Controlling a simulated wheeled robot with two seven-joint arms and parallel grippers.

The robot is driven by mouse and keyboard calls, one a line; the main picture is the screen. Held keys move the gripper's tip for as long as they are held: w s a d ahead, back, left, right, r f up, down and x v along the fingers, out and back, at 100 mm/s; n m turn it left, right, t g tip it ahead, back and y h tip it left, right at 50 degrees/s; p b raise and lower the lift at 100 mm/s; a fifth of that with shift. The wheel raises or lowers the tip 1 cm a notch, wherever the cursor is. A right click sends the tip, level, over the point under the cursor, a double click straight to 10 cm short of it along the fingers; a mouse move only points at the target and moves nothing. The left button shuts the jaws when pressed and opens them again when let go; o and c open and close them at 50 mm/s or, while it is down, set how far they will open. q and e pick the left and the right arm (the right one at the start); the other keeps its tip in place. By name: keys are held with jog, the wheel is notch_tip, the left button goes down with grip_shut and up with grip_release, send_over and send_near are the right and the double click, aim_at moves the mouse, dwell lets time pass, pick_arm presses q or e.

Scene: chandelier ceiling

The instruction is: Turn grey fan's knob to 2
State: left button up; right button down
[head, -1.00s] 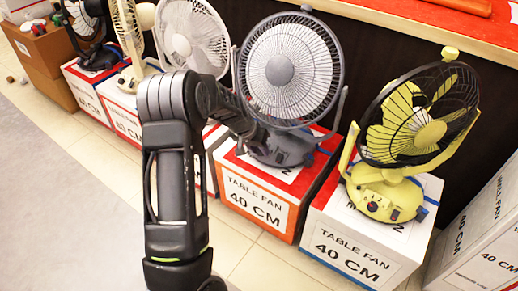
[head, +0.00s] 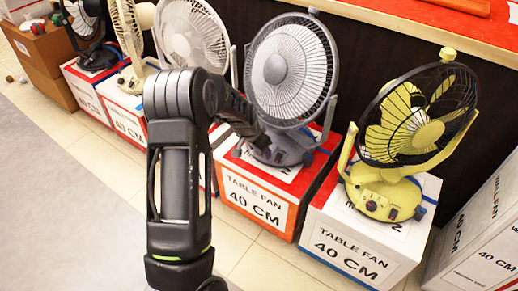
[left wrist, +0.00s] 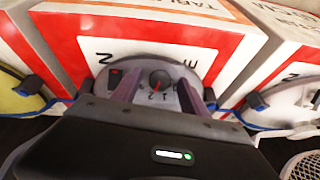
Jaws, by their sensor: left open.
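The grey fan (head: 291,70) stands on a white and orange box, its grey base (head: 290,152) partly behind my left arm. In the left wrist view, its dark round knob (left wrist: 159,80) is on the base, with small printed marks on the side nearer my gripper. A dark switch with red (left wrist: 115,77) is left of the knob. My left gripper (left wrist: 158,92) is open, with one finger on each side of the knob and visible gaps between. I cannot tell the knob's setting. In the head view, the knob is too small to make out. My right gripper is not in view.
A yellow fan (head: 415,125) stands on a box to the right. A white fan (head: 192,38) and other fans stand on boxes to the left. The tiled floor in front is clear.

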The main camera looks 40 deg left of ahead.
pick_arm(q)
jog(key=p+v, duration=0.2)
jog(key=v, duration=0.5)
jog(key=shift+r+p, duration=0.35)
jog(key=shift+p, duration=0.05)
jog(key=shift+s, duration=0.2)
